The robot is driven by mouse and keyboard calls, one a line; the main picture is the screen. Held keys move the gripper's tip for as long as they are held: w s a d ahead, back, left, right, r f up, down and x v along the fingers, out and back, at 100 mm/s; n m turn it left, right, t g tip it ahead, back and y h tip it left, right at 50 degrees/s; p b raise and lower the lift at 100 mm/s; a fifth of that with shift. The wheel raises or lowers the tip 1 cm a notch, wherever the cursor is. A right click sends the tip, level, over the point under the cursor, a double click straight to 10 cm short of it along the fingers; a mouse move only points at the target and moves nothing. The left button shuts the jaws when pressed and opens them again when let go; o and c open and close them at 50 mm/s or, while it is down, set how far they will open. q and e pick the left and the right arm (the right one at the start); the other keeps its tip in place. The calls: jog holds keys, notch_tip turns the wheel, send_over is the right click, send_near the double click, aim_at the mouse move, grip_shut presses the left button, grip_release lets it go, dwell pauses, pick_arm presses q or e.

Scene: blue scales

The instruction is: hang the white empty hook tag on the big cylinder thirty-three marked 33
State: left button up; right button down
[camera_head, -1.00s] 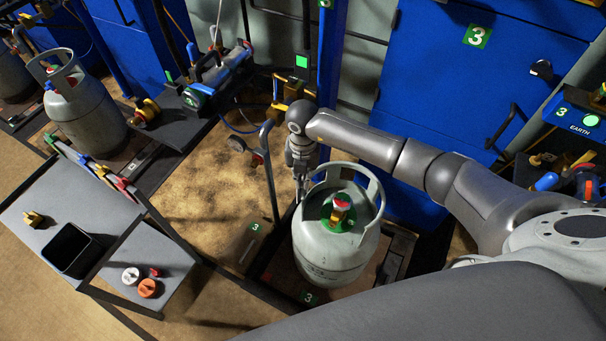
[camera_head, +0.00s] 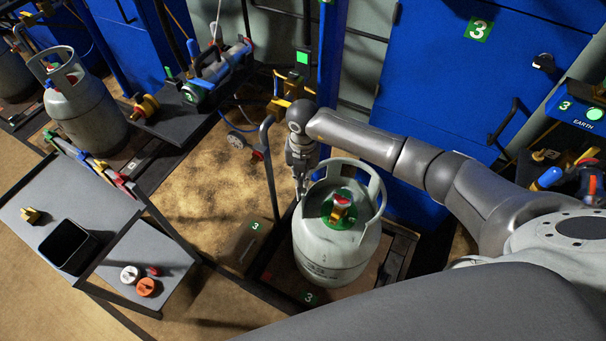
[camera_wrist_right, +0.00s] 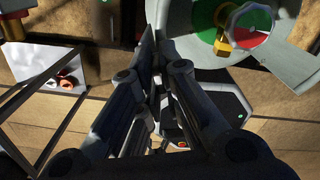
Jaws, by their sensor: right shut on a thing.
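The big grey-green cylinder (camera_head: 333,252) stands upright on a dark base plate in the middle of the head view. My right gripper (camera_head: 301,187) points down at the left side of the collar. In the right wrist view the gripper (camera_wrist_right: 156,75) is shut, its fingertips beside the pale collar (camera_wrist_right: 190,50); I cannot tell whether they touch. The thing between the fingers is almost hidden, probably the white hook tag. My left gripper is out of view.
A grey trolley (camera_head: 120,207) at the left holds a black bin (camera_head: 66,246) and white and orange caps (camera_head: 146,287). Another cylinder (camera_head: 84,112) stands behind it. A scale post (camera_head: 270,170) rises left of my gripper. Blue cabinets (camera_head: 455,85) close off the back.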

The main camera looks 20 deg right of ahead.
jog(key=shift+s+f, duration=0.45)
jog(key=shift+f, duration=0.35)
jog(key=c, duration=1.9)
grip_release()
jog(key=o, duration=0.4)
jog(key=shift+w+d+f, duration=0.15)
jog(key=shift+w+f, duration=0.05)
jog(key=shift+w, duration=0.25)
jog(key=shift+s+r, duration=0.1)
jog(key=shift+r, duration=0.2)
